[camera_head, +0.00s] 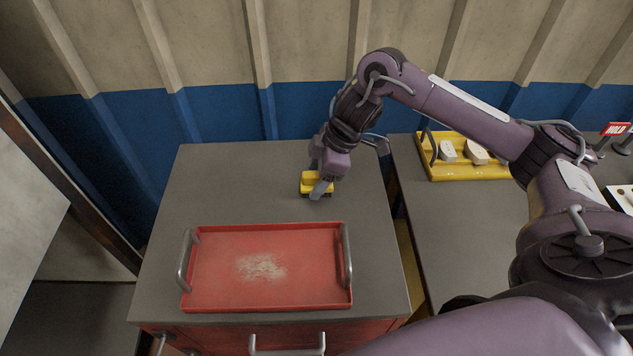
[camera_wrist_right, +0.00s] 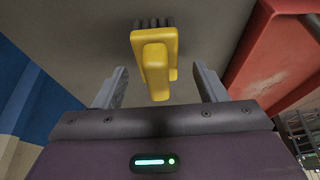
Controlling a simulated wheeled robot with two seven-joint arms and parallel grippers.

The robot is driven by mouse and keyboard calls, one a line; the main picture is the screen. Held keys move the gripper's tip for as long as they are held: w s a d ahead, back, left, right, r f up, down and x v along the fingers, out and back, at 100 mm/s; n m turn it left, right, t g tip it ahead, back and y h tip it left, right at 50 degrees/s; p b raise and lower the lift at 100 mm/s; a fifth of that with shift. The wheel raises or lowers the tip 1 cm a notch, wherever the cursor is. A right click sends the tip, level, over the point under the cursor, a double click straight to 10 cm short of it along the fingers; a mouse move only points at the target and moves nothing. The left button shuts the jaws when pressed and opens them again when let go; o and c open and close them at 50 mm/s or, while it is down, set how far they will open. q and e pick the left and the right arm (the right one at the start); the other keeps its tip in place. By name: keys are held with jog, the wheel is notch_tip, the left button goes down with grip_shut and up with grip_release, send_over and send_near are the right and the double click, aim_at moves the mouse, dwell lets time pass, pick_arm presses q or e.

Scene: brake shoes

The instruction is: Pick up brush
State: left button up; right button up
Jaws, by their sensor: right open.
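The brush (camera_head: 309,181) is a small yellow block lying on the grey cabinet top, behind the red tray. In the right wrist view the brush (camera_wrist_right: 155,58) shows a yellow handle and dark bristles at its far end. My right gripper (camera_head: 319,180) is at the brush from above and partly covers it in the head view. Its two fingers (camera_wrist_right: 160,88) are open, with the handle's near end between them and gaps on both sides. My left gripper is not in view.
A red tray (camera_head: 215,292) with two handles and pale dust stands in front of the brush. A yellow tray (camera_head: 437,171) with pale parts sits on the right-hand table. A ribbed wall (camera_head: 215,118) rises behind. The cabinet top left of the brush is clear.

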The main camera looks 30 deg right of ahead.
aim_at(313, 173)
jog(key=shift+x, duration=1.25)
jog(key=shift+d, duration=0.1)
jog(key=c, duration=1.1)
jog(key=shift+w, duration=0.1)
jog(key=shift+r, duration=0.5)
notch_tip(313, 173, up, 19)
jog(key=p, duration=0.5)
jog(key=shift+p, duration=0.4)
